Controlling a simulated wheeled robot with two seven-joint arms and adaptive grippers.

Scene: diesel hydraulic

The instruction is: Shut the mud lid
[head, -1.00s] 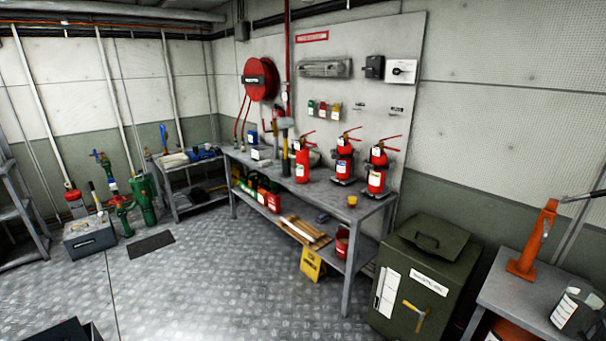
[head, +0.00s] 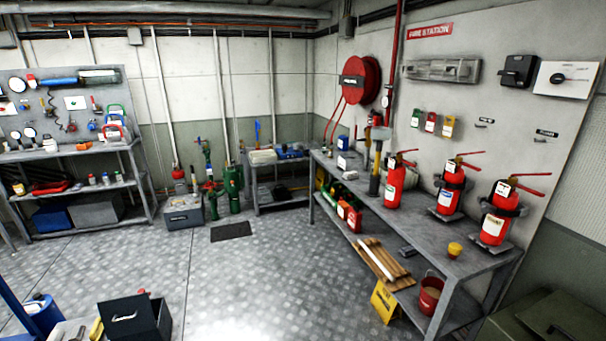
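No label naming mud can be read, so I cannot tell which lid is the mud lid. A dark box (head: 137,318) with a handle on its front sits at the bottom left, partly cut off by the frame edge. A grey box (head: 184,212) with a label stands on the floor by the back wall. The olive green cabinet (head: 508,326) shows only its top at the lower right, with a handled hatch (head: 562,318) lying on it. Neither of my grippers is in view.
A long steel bench (head: 460,262) with red extinguishers (head: 500,212) runs along the right wall. A yellow sign (head: 384,301) stands on the floor beside it. A tool shelf (head: 85,158) stands at the left. The middle floor is clear, with a dark mat (head: 231,231) farther back.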

